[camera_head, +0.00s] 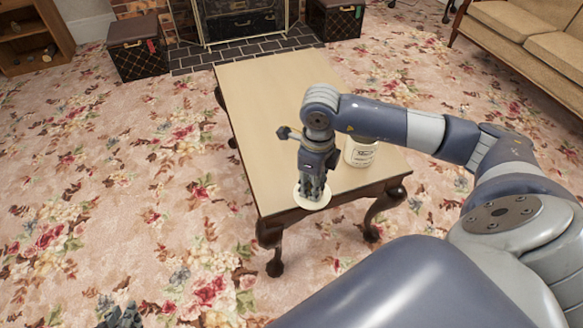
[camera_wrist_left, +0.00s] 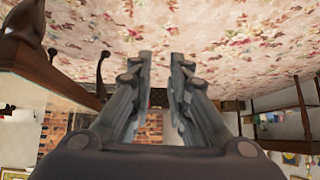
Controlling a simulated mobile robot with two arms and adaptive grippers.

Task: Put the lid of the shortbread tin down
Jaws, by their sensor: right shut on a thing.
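The shortbread tin (camera_head: 360,153) is a pale cylinder with a dark printed label. It stands on the wooden table (camera_head: 262,95) near its right side, partly behind my right arm. The lid (camera_head: 312,203) is a cream disc at the table's front edge, left of the tin and apart from it. My right gripper (camera_head: 312,192) points down and is shut on the lid from above. I cannot tell if the lid touches the tabletop. My left gripper (camera_head: 122,317) is low at the bottom left, away from the table. In the left wrist view its fingers (camera_wrist_left: 161,55) are apart and empty.
The left and far parts of the tabletop are bare. Dark boxes (camera_head: 137,47) flank the fireplace hearth (camera_head: 235,53) at the back. A beige sofa (camera_head: 530,40) stands at the right, and flowered carpet (camera_head: 110,190) surrounds the table.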

